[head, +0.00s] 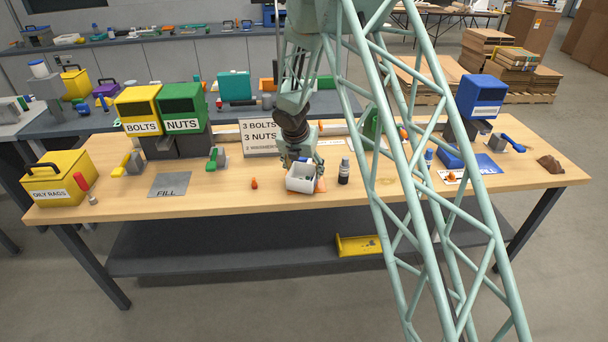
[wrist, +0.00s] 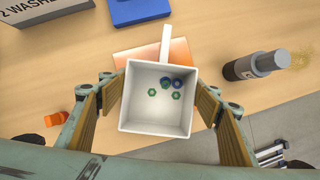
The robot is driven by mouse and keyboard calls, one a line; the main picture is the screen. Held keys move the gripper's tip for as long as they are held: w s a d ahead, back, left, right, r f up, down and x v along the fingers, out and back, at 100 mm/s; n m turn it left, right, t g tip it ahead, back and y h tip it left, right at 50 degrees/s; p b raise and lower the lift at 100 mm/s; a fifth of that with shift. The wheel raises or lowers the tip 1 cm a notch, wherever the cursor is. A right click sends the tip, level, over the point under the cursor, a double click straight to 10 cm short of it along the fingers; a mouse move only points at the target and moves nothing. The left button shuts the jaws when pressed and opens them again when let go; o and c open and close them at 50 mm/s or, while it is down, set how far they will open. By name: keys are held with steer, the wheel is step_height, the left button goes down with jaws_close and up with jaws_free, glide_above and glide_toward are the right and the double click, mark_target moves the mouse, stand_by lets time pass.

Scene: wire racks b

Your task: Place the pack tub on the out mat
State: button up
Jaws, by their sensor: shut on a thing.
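The pack tub (head: 300,179) is a square white tub near the front middle of the bench. In the wrist view the tub (wrist: 128,112) is upright, with a white handle pointing away. Green nuts and blue pieces lie on its floor. My gripper (head: 302,164) is shut on the tub, with a finger on each side (wrist: 160,100). An orange mat (wrist: 140,58) lies under the tub's far side and shows beside it (head: 320,186). No lettering shows on it, so I cannot tell if it is the out mat. I cannot tell if the tub touches it.
A dark bottle (head: 344,171) stands close to the tub's right. A small orange piece (head: 254,183) lies to the left. A grey FILL mat (head: 169,185) lies farther left, below the bolts bin (head: 139,108) and nuts bin (head: 182,105). A blue mat (head: 487,166) lies at right.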

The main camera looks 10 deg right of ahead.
steer(key=shift+f, duration=0.5)
steer(key=shift+f, duration=0.1)
steer(key=o, duration=0.9)
steer(key=shift+a+r, duration=0.1)
steer(key=shift+r, duration=0.35)
steer(key=p+v, duration=0.2)
steer(key=v, duration=0.9)
steer(key=shift+s+r, duration=0.1)
steer(key=shift+s, duration=0.1)
steer(key=shift+r, duration=0.1)
